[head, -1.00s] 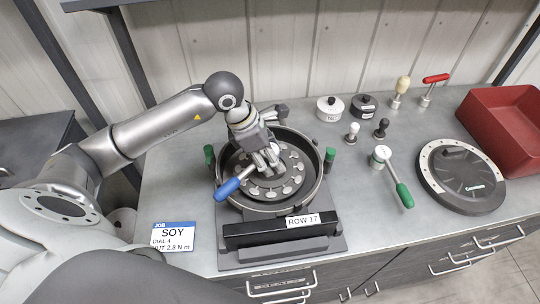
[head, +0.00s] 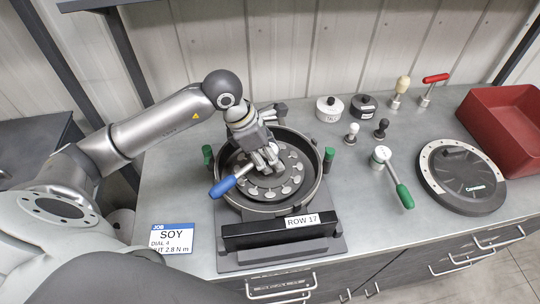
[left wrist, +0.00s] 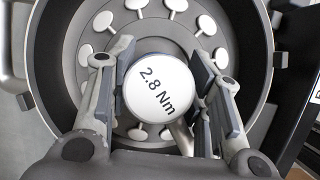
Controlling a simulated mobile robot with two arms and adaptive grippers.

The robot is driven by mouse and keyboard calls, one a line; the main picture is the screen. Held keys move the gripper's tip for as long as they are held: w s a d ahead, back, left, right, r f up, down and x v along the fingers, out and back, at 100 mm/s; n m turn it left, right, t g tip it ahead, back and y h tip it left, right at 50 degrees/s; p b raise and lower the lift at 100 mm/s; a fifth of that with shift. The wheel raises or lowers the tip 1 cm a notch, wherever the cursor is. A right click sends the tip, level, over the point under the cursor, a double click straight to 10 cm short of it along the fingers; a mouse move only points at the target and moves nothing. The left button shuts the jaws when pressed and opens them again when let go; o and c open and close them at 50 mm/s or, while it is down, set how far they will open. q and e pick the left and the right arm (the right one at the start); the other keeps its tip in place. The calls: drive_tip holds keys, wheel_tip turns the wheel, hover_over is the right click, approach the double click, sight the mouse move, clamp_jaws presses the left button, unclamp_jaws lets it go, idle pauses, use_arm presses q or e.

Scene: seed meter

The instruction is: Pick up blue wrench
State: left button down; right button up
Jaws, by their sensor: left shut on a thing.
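The blue wrench (head: 222,187) has a blue handle that points down-left over the rim of the round seed meter housing (head: 323,190). Its round white head, marked 2.8 Nm, shows in the left wrist view (left wrist: 160,88). My left gripper (head: 266,164) is over the housing, shut on the wrench head with one finger on each side. Part of the shaft is hidden by the fingers. Whether the wrench touches the plate below cannot be told. My right gripper is not in view.
A green-handled wrench (head: 403,192) lies to the right, beside a round dark cover (head: 468,190) and a red bin (head: 505,125). Small knobs and weights stand behind. A SOY job card (head: 172,238) lies front left. Green knobs flank the housing.

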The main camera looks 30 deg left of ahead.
use_arm(q)
drive_tip(key=shift+w+a+r+b, duration=0.15)
drive_tip(key=shift+r+b, duration=0.25)
drive_tip(key=shift+r, duration=0.45)
drive_tip(key=s+d+r+b, duration=0.4)
drive_tip(key=s+d+r, duration=0.4)
drive_tip(key=d+r, duration=0.3)
drive_tip(key=shift+s+d+r, duration=0.15)
drive_tip(key=shift+s+d, duration=0.15)
drive_tip(key=shift+s, duration=0.05)
